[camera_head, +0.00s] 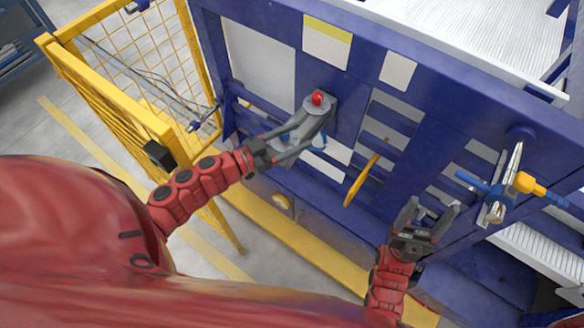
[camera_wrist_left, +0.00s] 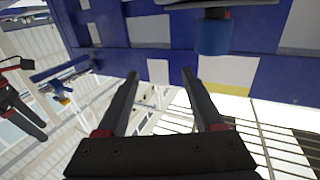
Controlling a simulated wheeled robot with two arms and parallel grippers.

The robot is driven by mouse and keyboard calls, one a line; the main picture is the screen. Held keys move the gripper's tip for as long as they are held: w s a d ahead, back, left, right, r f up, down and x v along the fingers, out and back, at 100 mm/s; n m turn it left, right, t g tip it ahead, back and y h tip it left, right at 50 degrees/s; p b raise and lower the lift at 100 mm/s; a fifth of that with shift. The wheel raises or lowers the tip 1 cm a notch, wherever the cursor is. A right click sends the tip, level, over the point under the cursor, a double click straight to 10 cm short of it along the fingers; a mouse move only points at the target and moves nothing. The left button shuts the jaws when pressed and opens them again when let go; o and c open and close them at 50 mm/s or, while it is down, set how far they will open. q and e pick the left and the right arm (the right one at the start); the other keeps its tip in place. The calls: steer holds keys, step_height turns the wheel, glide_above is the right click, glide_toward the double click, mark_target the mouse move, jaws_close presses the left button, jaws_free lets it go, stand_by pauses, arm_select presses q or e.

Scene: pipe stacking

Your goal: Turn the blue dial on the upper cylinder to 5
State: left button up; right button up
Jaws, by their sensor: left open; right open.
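My left gripper (camera_head: 311,130) is open beside a grey box with a red button (camera_head: 317,98) on the blue machine front. No numbers are readable. A metal cylinder (camera_head: 497,208) with blue and yellow-orange side parts is on the right. My right gripper (camera_head: 434,207) is open and empty, left of this cylinder.
The blue machine frame (camera_head: 463,113) fills the front, with pale panels and slots. A thin yellow disc (camera_head: 361,182) stands out between the two grippers. A yellow mesh fence (camera_head: 108,98) is on the left. A yellow rail (camera_head: 280,232) runs low along the machine.

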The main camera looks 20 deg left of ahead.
arm_select(q)
steer(key=s+d, duration=0.2)
steer(key=s, duration=0.7)
steer(key=shift+s+d+r, duration=0.2)
steer(key=shift+s+r, duration=0.1)
steer(key=shift+r, duration=0.15)
